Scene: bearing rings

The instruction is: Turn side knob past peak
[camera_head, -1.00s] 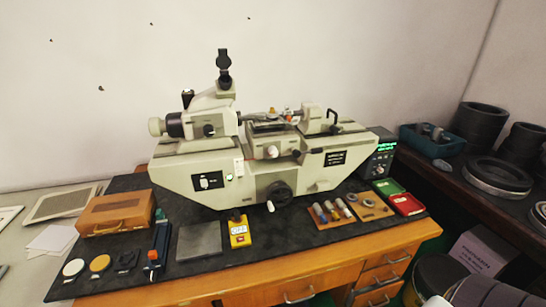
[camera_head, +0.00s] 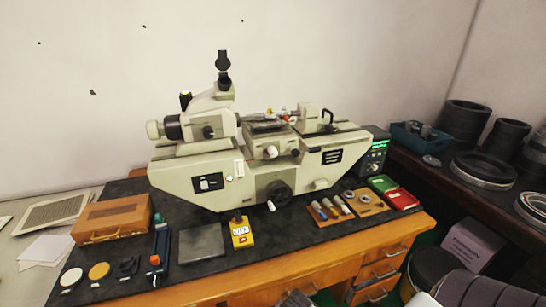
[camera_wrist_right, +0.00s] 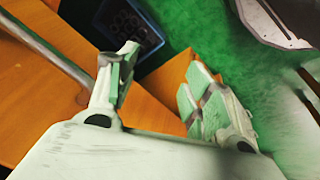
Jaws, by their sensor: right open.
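The grey-white measuring machine (camera_head: 240,175) stands on a black mat on the bench. Several knobs show on it: a pale knob (camera_head: 271,152) on the middle carriage, a black knob (camera_head: 208,132) below the eyepiece tube, and a pale drum (camera_head: 154,129) at its left end. I cannot tell which is the side knob. A black handwheel (camera_head: 279,194) with a white handle is on the front. My right gripper (camera_wrist_right: 160,78) is open and empty in the right wrist view, above the floor and close to orange wood. No gripper touches the machine. My left gripper is out of view.
Small parts on wooden blocks (camera_head: 330,211) lie to the right. Black rings crowd the right-hand bench.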

